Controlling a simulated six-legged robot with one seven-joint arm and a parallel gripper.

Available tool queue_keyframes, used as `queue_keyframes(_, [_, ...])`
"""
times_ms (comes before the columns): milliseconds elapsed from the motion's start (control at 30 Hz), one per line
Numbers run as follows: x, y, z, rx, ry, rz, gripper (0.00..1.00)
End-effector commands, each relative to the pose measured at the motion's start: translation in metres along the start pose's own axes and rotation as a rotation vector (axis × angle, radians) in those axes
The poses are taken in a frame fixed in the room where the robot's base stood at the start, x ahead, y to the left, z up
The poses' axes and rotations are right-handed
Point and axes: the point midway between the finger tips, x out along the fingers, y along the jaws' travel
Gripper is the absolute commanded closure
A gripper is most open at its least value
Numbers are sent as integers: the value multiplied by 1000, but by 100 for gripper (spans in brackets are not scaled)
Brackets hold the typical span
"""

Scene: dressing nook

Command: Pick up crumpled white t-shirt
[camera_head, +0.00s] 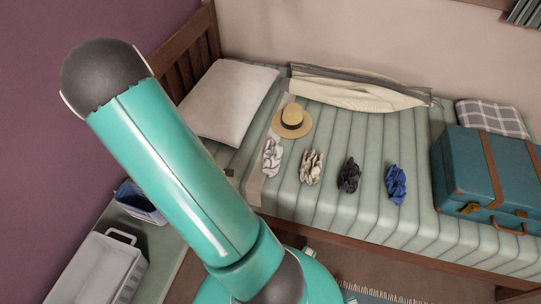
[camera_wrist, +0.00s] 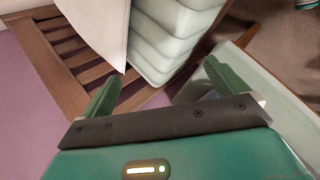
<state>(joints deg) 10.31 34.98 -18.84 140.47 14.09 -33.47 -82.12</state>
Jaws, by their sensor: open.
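A crumpled white t-shirt (camera_head: 271,158) lies on the bed, left-most in a row of crumpled clothes and just below a straw hat. It is apart from the cream crumpled cloth (camera_head: 312,167) to its right. My gripper (camera_wrist: 160,75) shows in the wrist view with its two green fingers spread wide and nothing between them. It is beside the slatted headboard and the mattress side, away from the t-shirt. The t-shirt is not in the wrist view. In the head view my arm fills the left middle, and the gripper is not seen.
The bed (camera_head: 330,215) also holds a black cloth (camera_head: 349,175), a blue cloth (camera_head: 396,185), the straw hat (camera_head: 292,121), a pillow (camera_head: 228,101) and a blue suitcase (camera_head: 485,178). A grey basket (camera_head: 98,270) and blue bin (camera_head: 140,202) stand lower left. The wooden headboard (camera_wrist: 68,50) is near my gripper.

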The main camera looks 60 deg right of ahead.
Motion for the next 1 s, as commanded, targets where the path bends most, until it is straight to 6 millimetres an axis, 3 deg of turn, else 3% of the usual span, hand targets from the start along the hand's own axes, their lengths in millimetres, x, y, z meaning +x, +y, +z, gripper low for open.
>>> queue_keyframes(100, [26, -24, 41, -163, -92, 36, 2])
queue_keyframes(300, [52, -56, 106, -477, -241, 93, 2])
queue_keyframes(600, [57, -101, 190, -999, -436, 131, 2])
queue_keyframes(833, [52, -115, 215, -1211, -497, 143, 2])
queue_keyframes(1000, [67, -108, 222, -1223, -505, 148, 2])
